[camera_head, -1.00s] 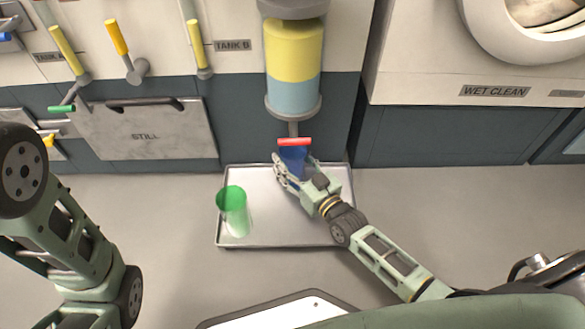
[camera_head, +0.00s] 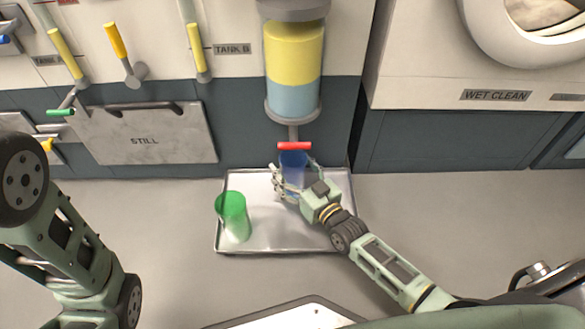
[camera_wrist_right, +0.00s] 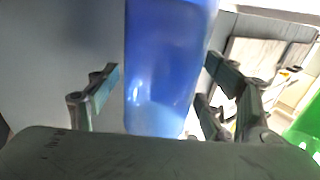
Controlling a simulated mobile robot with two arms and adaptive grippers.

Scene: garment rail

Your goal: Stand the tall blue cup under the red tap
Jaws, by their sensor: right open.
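The tall blue cup (camera_head: 293,163) stands on the metal tray (camera_head: 262,236), at the tray's back edge. The red tap (camera_head: 294,146) is directly above or just behind the cup in the head view and overlaps its top. My right gripper (camera_head: 287,186) is open around the cup's lower part. In the right wrist view the blue cup (camera_wrist_right: 168,70) is between the spread fingers, with gaps on both sides. The cup's base is partly hidden by the gripper. My left arm shows at the left, but its gripper is out of view.
A green cup (camera_head: 233,216) stands on the left part of the tray. The tank (camera_head: 293,60) with yellow and blue liquid hangs above the tap. A green-handled tap (camera_head: 61,112) and a panel marked STILL (camera_head: 146,140) are at the left. The floor right of the tray is clear.

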